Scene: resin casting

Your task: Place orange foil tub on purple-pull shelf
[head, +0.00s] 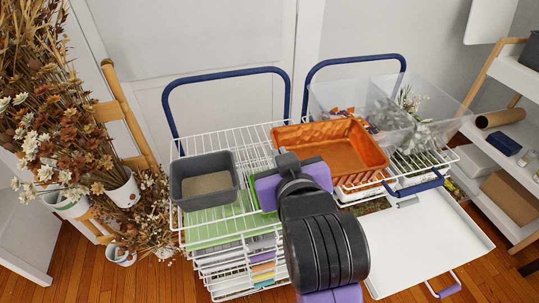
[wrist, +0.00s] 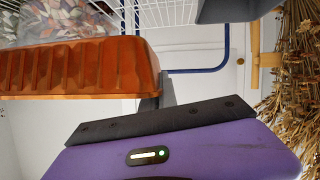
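The orange foil tub (head: 335,149) is a shallow rectangular tray with ribbed walls. It is upright, above the wire racks, near the centre of the head view. It fills the left of the wrist view (wrist: 75,68). My gripper, with its purple body, is at the tub's near-left end. One grey finger (wrist: 168,88) lies against the outside of that end; the other finger is hidden by the tub. The gripper appears shut on the tub's wall. A white pulled-out shelf (head: 430,240) with a purple pull (head: 446,286) extends at the right. Its visible surface is bare.
A grey tub (head: 204,182) stands on the left wire rack (head: 222,145). A clear bin (head: 418,105) with wrapped items and foliage stands on the right rack. Blue handles (head: 226,73) rise behind. Dried flowers (head: 65,130) crowd the left; a shelf unit (head: 500,145) stands right.

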